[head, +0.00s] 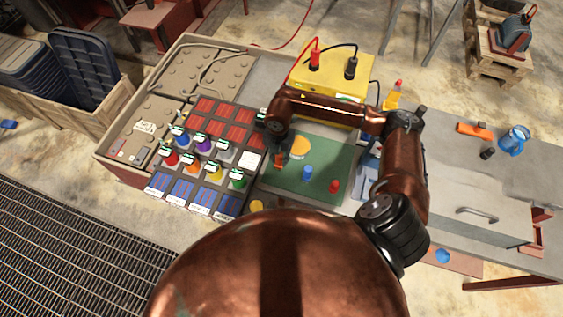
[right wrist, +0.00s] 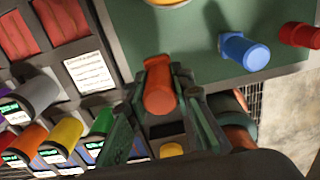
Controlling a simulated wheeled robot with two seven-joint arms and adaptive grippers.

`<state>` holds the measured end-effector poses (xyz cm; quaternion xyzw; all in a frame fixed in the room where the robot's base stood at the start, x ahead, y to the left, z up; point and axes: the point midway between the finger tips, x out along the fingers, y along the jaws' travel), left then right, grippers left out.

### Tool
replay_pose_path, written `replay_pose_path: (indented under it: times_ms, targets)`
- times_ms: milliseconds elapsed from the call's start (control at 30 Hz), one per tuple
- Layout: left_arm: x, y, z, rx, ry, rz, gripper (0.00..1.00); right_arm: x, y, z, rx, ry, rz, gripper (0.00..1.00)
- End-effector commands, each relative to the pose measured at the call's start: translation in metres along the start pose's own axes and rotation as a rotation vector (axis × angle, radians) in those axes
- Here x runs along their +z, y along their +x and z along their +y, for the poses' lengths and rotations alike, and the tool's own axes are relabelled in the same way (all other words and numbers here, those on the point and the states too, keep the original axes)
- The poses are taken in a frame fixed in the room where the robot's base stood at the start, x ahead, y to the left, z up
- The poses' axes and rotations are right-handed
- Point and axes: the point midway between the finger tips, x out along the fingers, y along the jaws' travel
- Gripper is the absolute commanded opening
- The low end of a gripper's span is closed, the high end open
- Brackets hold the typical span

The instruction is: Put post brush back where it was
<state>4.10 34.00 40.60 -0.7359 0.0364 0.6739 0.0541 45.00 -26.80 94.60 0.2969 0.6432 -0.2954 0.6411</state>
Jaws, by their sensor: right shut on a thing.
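My right gripper (head: 279,157) is over the left part of the green mat (head: 325,151), shut on an orange-handled tool. In the right wrist view the round orange handle (right wrist: 160,98) sits between the two fingers. I take it as the post brush; its lower end is hidden, so I cannot tell whether it touches the mat. A blue-handled thing (head: 308,173) and a red-handled thing (head: 334,186) stand on the mat to its right. A yellow-orange disc (head: 300,147) lies behind them. My left gripper is not in view.
Left of the mat is a dark panel with red and blue cells (head: 232,131) and several coloured knobs with labels. A yellow box (head: 335,88) with red and black plugs stands behind. A blue mug (head: 514,140) and an orange tool (head: 474,131) are at right.

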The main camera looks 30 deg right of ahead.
Motion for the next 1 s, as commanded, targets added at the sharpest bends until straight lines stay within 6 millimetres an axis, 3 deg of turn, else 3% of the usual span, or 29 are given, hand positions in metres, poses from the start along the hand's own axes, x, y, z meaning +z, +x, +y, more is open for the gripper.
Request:
replay_pose_path:
  times_ms: [333, 733, 767, 1000]
  targets:
    - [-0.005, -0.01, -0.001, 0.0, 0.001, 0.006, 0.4, 0.004, 0.036, -0.007, -0.001, 0.001, 0.002, 0.0]
    - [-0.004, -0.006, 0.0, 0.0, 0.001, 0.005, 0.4, 0.005, 0.044, -0.006, 0.0, 0.0, 0.0, 0.0]
    - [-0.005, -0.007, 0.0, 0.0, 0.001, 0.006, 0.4, 0.005, 0.044, -0.007, 0.0, 0.0, -0.001, 0.24]
    - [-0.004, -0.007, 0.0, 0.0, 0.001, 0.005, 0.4, 0.004, 0.043, -0.007, 0.0, 0.0, 0.0, 0.39]
